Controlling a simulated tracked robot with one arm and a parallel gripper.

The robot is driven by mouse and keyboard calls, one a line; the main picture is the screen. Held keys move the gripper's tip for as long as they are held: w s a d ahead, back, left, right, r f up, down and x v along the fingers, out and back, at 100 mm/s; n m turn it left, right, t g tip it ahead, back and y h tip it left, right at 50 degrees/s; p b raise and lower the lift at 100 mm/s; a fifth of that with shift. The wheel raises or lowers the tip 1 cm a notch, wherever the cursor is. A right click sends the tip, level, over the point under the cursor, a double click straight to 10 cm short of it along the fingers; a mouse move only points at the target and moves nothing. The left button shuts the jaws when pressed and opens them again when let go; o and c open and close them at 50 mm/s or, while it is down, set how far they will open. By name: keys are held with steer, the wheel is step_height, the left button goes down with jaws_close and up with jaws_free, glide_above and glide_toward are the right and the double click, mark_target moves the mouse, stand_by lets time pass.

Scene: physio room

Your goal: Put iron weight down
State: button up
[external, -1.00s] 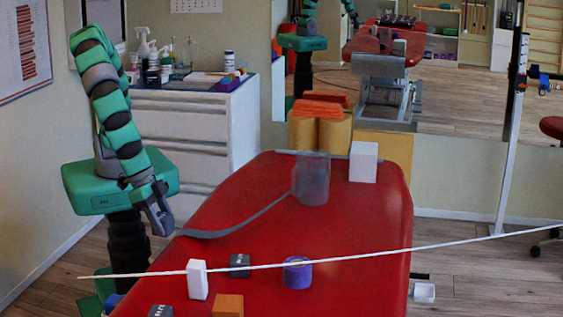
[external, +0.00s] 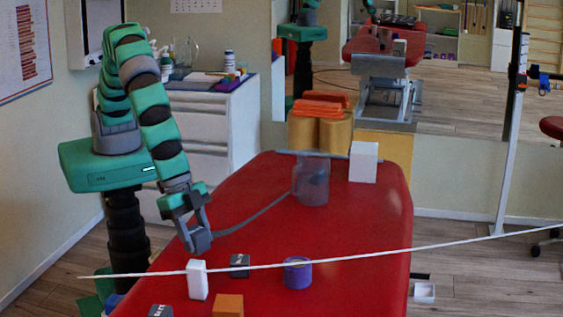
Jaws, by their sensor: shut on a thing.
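My gripper (external: 197,238) is over the left part of the red padded table (external: 330,235), pointing down. It is shut on the iron weight, which is small and grey and hard to tell from the grey fingers at this size. I cannot tell whether it touches the table. Two dark grey blocks with white marks lie on the table, one (external: 239,265) just right of and nearer than my gripper, the other (external: 160,311) at the bottom edge.
A white block (external: 197,280) stands close in front of my gripper, with a white cord (external: 400,252) crossing there. A purple roll (external: 298,273), an orange block (external: 228,305) and a clear jar (external: 311,182) stand on the table. A grey strap (external: 255,215) runs behind my gripper.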

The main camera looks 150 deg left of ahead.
steer(key=shift+w+f, duration=0.25)
steer(key=shift+w, duration=2.25)
steer(key=shift+w+f, duration=0.25)
steer(key=shift+w, duration=2.2)
steer(key=shift+w+f, duration=0.25)
steer(key=shift+w, duration=2.25)
steer(key=shift+f, duration=1.65)
steer(key=o, duration=1.3)
steer(key=shift+f, duration=0.15)
steer(key=shift+o, duration=0.2)
steer(key=v, duration=1.2)
steer(key=shift+s, duration=0.15)
